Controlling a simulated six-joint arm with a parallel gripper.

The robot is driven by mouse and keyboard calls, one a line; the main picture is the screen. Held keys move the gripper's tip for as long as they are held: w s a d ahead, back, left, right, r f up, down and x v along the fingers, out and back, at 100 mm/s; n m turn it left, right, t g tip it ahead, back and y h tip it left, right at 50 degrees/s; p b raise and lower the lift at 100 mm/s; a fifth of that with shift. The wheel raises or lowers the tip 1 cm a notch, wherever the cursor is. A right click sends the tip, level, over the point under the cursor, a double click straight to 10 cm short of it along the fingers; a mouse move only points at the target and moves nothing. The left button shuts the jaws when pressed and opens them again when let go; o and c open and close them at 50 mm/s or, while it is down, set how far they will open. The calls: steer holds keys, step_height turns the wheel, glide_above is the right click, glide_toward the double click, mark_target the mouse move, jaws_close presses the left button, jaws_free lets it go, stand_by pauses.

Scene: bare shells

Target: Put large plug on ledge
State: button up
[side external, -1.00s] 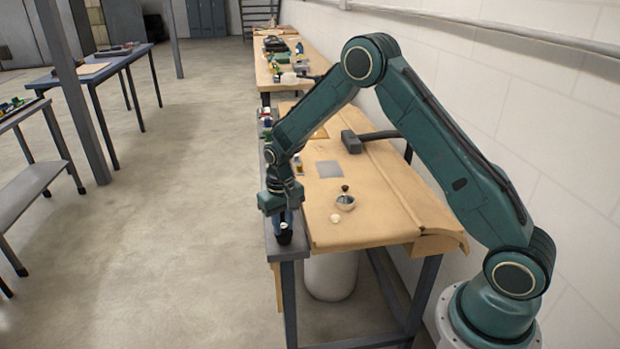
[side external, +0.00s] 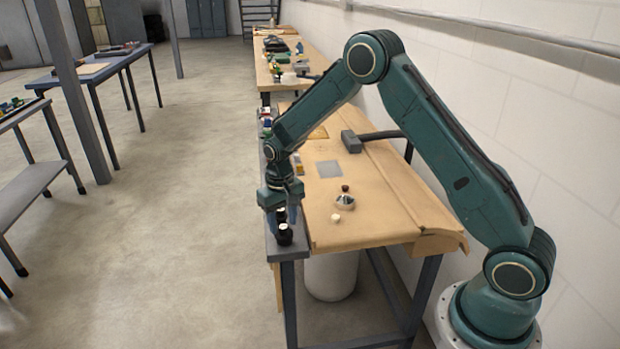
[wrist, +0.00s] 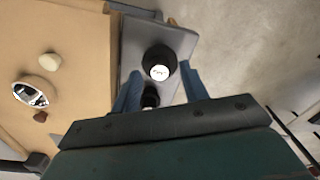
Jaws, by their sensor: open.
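The large plug (side external: 285,236), black with a white top, stands upright on the grey ledge (side external: 271,246) near its front end. In the wrist view the large plug (wrist: 160,62) shows between my spread blue fingers, with a gap on each side. A smaller black plug (wrist: 150,97) with a pale top stands beside it on the ledge, partly hidden by my gripper's body. My gripper (side external: 281,221) is open and empty, pointing down just behind the large plug, its fingertips low over the ledge.
The wooden bench top (side external: 375,220) lies right of the ledge. A small round bowl or cup (side external: 345,201), a pale knob (side external: 336,218) and a small dark piece (side external: 345,188) sit on it. More small items stand along the ledge's far end. Open floor lies left.

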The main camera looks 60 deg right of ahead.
mark_target(284, 228)
step_height(284, 228, up, 11)
stand_by(0.5)
steer(key=shift+r, duration=0.1)
stand_by(0.4)
steer(key=s+a+r+n+t, duration=0.2)
steer(key=s+a+r+t, duration=0.1)
steer(key=s+r, duration=1.2)
steer(key=s+a+n+t, duration=0.1)
steer(key=s+a+t, duration=0.1)
steer(key=s, duration=1.4)
steer(key=shift+s+r+n+t, duration=0.3)
steer(key=shift+s, duration=0.05)
